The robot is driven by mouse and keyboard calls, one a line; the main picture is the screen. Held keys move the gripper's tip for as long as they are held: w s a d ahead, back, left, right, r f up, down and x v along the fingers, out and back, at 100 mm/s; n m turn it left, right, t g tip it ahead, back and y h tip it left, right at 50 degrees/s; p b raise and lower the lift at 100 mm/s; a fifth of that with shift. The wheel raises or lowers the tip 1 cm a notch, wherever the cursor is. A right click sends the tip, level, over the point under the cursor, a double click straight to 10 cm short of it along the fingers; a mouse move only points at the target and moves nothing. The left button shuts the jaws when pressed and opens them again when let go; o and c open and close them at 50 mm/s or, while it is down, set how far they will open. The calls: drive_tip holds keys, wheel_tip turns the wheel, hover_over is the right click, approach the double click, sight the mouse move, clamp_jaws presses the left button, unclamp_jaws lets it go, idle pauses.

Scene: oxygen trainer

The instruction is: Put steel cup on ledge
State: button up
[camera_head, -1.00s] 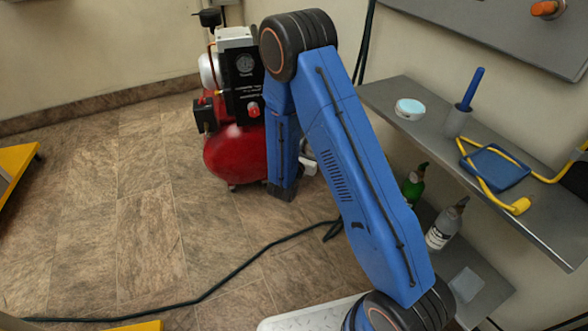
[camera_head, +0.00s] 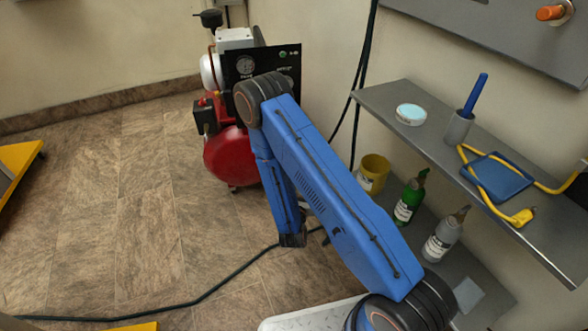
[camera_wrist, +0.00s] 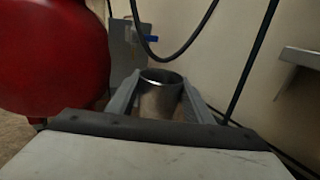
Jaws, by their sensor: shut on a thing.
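My gripper (camera_wrist: 160,88) is shut on a steel cup (camera_wrist: 159,99) in the wrist view, with one finger on each side of it. The cup is a plain grey metal cylinder with its open rim facing up. In the head view the cup and gripper are hidden behind my blue arm. A grey ledge (camera_head: 419,138) runs along the right wall in the head view, above a lower shelf. A grey edge, probably the ledge (camera_wrist: 302,57), shows at the right of the wrist view, apart from the cup.
On the ledge are a round white-and-blue tin (camera_head: 410,115), a grey holder (camera_head: 458,128) with a blue stick, and a blue tray (camera_head: 497,178) with a yellow hose. Below stand a yellow cup (camera_head: 372,174), green bottle (camera_head: 409,199) and clear bottle (camera_head: 444,236). A red compressor (camera_head: 228,158) stands behind my arm.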

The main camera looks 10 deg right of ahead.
drive_tip(key=w, duration=0.6)
drive_tip(key=w+f, duration=0.1)
drive_tip(key=w, duration=0.5)
drive_tip(key=w+f, duration=0.1)
drive_tip(key=w, duration=0.5)
drive_tip(key=shift+w+f, duration=0.2)
drive_tip(key=shift+f, duration=2.05)
drive_tip(key=shift+w+f, duration=0.2)
drive_tip(key=shift+f, duration=0.05)
drive_tip(key=o, duration=1)
drive_tip(key=shift+f, duration=0.1)
drive_tip(key=shift+o, duration=0.2)
